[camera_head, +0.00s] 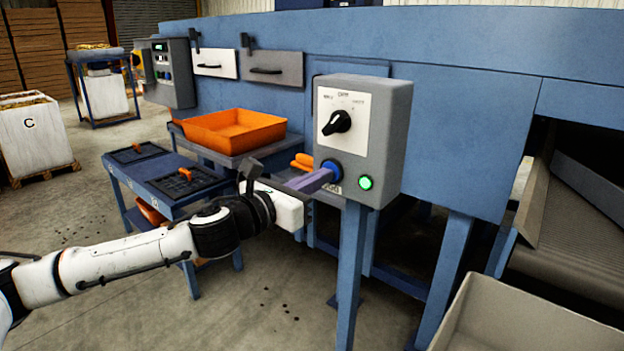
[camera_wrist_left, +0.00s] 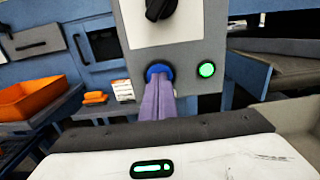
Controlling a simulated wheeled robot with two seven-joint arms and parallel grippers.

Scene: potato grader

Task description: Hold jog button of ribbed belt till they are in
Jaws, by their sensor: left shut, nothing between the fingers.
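The grey control box (camera_head: 385,130) stands on a blue post and carries a black rotary knob (camera_head: 337,122), a blue round button (camera_head: 331,170) and a lit green light (camera_head: 366,183). My left gripper (camera_head: 328,175) is shut and empty, with its fingertips at the blue button. In the left wrist view the shut fingers (camera_wrist_left: 157,100) reach up to the blue button (camera_wrist_left: 158,71) and cover its lower part. They appear to touch it; how far it is pressed I cannot tell. The ribbed belt (camera_head: 565,225) lies at the right. My right gripper is not in view.
An orange tray (camera_head: 230,132) sits on a stand behind my left arm. A blue table (camera_head: 165,175) with black panels is left of it. A beige bin (camera_head: 520,325) stands at the front right. A second control box (camera_head: 172,72) is at the back left.

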